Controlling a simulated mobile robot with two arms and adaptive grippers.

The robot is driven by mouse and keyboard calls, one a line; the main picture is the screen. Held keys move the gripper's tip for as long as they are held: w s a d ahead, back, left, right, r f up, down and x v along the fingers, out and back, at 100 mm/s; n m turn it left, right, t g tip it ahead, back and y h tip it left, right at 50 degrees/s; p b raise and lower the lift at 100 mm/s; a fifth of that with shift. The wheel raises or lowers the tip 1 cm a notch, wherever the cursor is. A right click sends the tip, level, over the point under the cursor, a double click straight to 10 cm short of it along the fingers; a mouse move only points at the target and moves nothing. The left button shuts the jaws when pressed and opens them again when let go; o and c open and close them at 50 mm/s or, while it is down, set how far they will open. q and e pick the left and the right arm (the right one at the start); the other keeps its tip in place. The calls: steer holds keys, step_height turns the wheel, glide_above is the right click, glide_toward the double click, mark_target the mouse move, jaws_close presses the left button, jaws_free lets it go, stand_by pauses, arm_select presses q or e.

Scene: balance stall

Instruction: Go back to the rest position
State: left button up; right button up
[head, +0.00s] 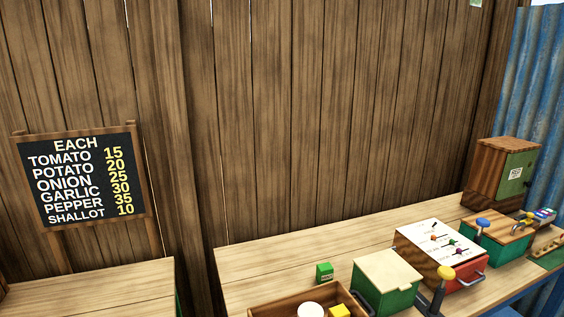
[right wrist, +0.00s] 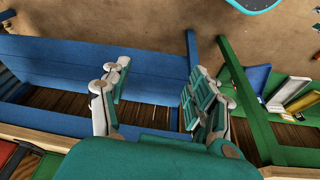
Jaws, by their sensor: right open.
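My right gripper (right wrist: 158,82) shows only in the right wrist view. Its two teal and grey fingers are spread apart with nothing between them. Behind it are the blue bench frame (right wrist: 60,58) and a green frame post (right wrist: 245,95), with a gap of brown floor between. I cannot tell whether a finger touches either frame. Neither gripper shows in the head view, and my left gripper is in no view.
A wooden counter (head: 280,249) holds a wooden tray (head: 272,309), a small green block (head: 324,272), a green box with a cream lid (head: 386,281), a white-topped red box (head: 433,252) and a wooden cabinet (head: 489,185). A price board (head: 82,175) stands left.

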steer(key=s+f+g, duration=0.1)
steer(key=s+f, duration=0.1)
steer(key=f, duration=0.9)
steer(key=s+f, duration=0.2)
steer(key=f, duration=0.9)
steer(key=s+d+f+g, duration=0.1)
steer(key=s+d+f, duration=0.2)
steer(key=s+f, duration=1.1)
steer(key=shift+s+f, duration=0.2)
steer(key=shift+s, duration=0.55)
